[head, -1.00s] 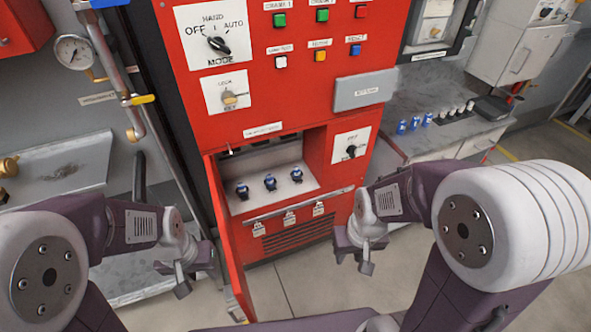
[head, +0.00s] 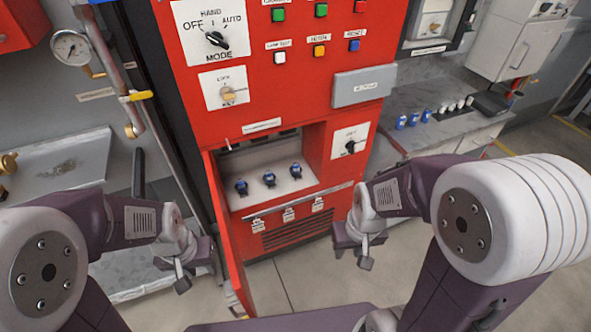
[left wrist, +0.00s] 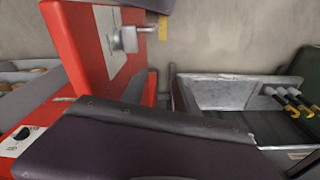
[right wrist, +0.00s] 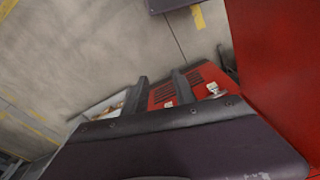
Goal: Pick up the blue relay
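Several small relays stand in a row on the grey counter to the right of the red cabinet in the head view. The blue relays (head: 413,119) are at the left end of the row and the whitish relays (head: 452,107) at the right end. Three dark-blue plug-like parts (head: 269,178) sit in the cabinet's open lower compartment. My left gripper (head: 183,272) is in front of the cabinet's lower left, apart from everything. My right gripper (head: 360,255) is in front of its lower right, well short of the counter. Both look open and empty, their fingers apart in the wrist views.
The red cabinet (head: 290,105) stands in the middle. Its compartment door (head: 228,245) hangs open toward me near my left gripper. The grey counter (head: 448,132) has free room in front of the relays. Pipes stand at left.

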